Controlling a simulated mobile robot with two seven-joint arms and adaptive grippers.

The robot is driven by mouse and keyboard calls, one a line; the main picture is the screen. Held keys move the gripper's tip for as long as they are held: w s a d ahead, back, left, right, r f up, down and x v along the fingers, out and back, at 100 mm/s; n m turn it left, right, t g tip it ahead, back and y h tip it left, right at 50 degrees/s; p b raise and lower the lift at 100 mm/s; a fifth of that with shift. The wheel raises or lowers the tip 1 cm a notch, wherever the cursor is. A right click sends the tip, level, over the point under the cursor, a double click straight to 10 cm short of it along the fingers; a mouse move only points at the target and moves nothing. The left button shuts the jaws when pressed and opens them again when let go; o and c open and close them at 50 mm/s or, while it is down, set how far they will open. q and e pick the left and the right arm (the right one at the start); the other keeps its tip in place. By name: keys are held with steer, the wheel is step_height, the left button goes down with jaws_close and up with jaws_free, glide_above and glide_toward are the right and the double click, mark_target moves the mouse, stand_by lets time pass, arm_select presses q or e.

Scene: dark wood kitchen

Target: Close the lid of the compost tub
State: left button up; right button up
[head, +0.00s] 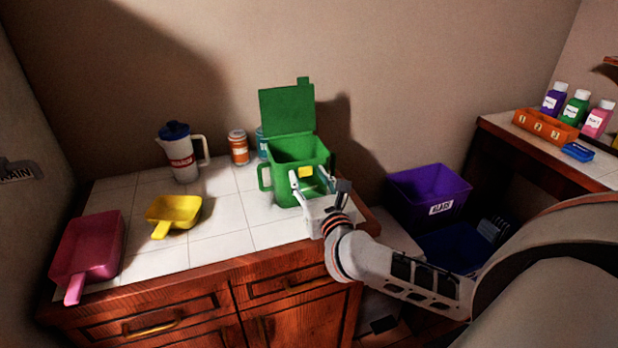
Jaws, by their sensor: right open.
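The green compost tub (286,190) stands upright on the white tiled counter, with handles at its sides and a small yellow label on its front. Its green lid (287,109) stands up, open, at the back of the tub, leaning toward the wall. My right gripper (312,177) is open in front of the tub, its fingers spread at either side of the front face near the label. I cannot tell whether the fingers touch the tub. The gripper hides part of the tub's lower right front. My left gripper is not in view.
A yellow scoop (174,211), a pink scoop (91,246) and a white jug (182,159) with a blue lid stand left on the counter. An orange can (238,147) is close to the tub's left. A purple bin (423,192) stands right, below counter height.

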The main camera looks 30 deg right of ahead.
jaws_close()
steer(key=shift+p, duration=0.3)
jaws_free()
steer(key=v, duration=1.2)
